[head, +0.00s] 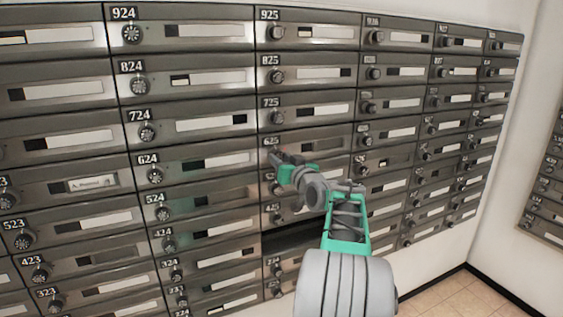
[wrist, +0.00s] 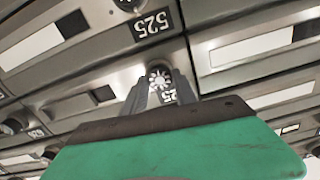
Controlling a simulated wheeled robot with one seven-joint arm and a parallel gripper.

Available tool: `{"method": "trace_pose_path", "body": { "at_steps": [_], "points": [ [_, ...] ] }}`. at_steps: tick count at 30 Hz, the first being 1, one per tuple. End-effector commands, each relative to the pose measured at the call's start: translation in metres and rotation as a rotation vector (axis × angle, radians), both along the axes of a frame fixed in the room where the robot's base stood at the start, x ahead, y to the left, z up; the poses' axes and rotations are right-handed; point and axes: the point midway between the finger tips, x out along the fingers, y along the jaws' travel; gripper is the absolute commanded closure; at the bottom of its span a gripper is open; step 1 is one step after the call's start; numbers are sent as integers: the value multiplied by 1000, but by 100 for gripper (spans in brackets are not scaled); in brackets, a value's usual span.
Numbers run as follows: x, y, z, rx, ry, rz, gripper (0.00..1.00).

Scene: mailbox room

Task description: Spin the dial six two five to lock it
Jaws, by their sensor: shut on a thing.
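The 625 box (head: 325,140) is in the wall of grey metal mailboxes, in the middle of the head view, and its door looks closed. Its number plate shows above my gripper. My gripper (head: 274,158) reaches in from the lower right to the dial under that plate and hides it there. In the wrist view the picture is upside down. My gripper's two fingers (wrist: 160,90) are shut on the small round dial (wrist: 159,77), whose pale face shows between them. A partly hidden number plate (wrist: 169,96) ending in 25 is beside it. The dial's setting is too small to read.
The 725 box (head: 315,108) is just above. The 525 number plate (wrist: 152,24) and another dial (wrist: 126,3) are close by in the wrist view. A dark open slot (head: 295,236) is lower down the column. A side wall (head: 510,150) stands at right.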

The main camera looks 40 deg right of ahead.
Motion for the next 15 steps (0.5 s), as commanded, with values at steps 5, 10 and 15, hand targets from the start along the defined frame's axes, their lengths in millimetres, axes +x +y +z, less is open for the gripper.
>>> {"method": "trace_pose_path", "body": {
  "at_steps": [5, 10, 15],
  "points": [
    [0, 0, -1, 134, -39, -1, 100],
    [0, 0, -1, 288, -85, 0, 100],
    [0, 0, 0, 443, -130, -1, 100]
  ]
}}
